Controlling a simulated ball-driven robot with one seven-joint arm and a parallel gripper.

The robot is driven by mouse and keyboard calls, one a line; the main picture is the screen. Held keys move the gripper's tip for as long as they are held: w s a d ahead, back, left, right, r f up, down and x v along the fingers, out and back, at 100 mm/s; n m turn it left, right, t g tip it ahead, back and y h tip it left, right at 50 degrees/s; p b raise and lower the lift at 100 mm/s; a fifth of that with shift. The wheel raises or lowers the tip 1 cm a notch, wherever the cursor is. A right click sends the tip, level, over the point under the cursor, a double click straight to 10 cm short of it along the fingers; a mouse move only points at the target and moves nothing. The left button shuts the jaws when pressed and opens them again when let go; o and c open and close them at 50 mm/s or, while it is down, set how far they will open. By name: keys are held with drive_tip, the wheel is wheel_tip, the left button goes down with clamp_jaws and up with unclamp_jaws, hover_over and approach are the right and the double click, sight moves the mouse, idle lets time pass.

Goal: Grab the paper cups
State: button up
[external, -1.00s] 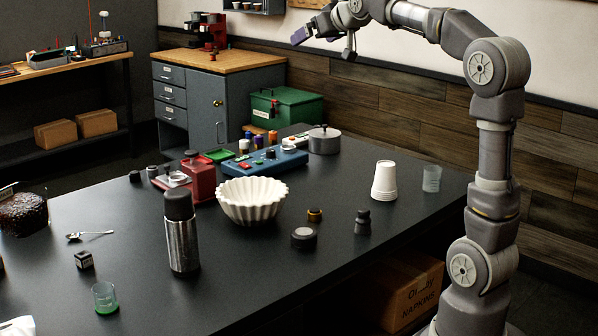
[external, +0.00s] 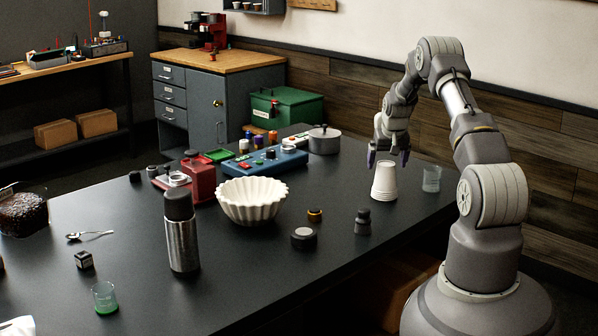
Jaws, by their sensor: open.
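The white paper cups (external: 384,183) stand as an upside-down stack near the right side of the black table. My gripper (external: 388,160) points down just above the stack. Its two fingers are open, one to the left and one to the right of the stack's top. From this view I cannot tell whether the fingers are beside the cups or behind them. Nothing is held.
A clear glass (external: 431,179) stands close to the right of the cups. A black stacked piece (external: 362,222) stands in front of them. A grey lidded pot (external: 324,140) is behind to the left, and a white fluted bowl (external: 252,201) is farther left. The table between is clear.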

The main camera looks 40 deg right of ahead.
drive_tip(key=shift+x, duration=1.05)
drive_tip(key=shift+w+r, duration=0.1)
drive_tip(key=c, duration=1.4)
